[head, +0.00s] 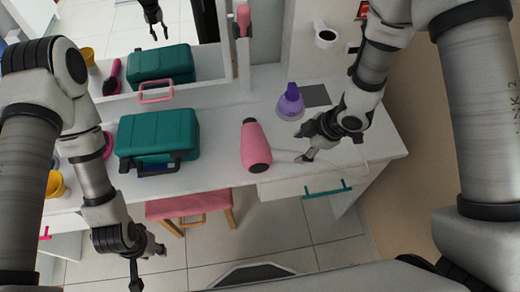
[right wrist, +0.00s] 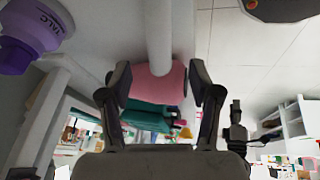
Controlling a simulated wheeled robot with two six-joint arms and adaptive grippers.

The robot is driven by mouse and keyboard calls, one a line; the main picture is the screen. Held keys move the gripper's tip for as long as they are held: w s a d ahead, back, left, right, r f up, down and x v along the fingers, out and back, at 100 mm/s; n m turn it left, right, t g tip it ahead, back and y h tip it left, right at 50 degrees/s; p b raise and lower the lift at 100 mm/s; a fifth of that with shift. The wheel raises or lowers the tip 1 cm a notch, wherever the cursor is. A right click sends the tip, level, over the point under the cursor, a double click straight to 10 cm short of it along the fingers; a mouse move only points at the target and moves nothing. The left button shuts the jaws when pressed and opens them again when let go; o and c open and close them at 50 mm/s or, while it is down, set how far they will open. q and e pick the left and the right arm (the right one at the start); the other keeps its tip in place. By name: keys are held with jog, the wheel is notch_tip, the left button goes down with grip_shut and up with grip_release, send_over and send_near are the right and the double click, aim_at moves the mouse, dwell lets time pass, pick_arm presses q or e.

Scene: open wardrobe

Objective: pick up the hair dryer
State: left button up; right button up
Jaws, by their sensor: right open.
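The pink hair dryer (head: 255,146) lies on the white vanity table, its wide dark end toward the front edge. My right gripper (head: 303,144) is open to the right of the dryer, low near the tabletop, with a gap between them. In the right wrist view the two fingers (right wrist: 162,84) stand apart with the pink dryer (right wrist: 158,84) showing between and beyond them.
A purple bottle (head: 290,104) stands just behind my right gripper, and also shows in the right wrist view (right wrist: 35,35). A teal case (head: 158,133) is left of the dryer. A pink stool (head: 190,205) stands below the table (head: 220,110). A mirror is behind.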

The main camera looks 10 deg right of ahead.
aim_at(290, 155)
jog(key=p+x, duration=0.1)
jog(key=x, duration=0.6)
jog(key=shift+w+f, duration=0.1)
jog(key=shift+f, duration=0.15)
grip_shut()
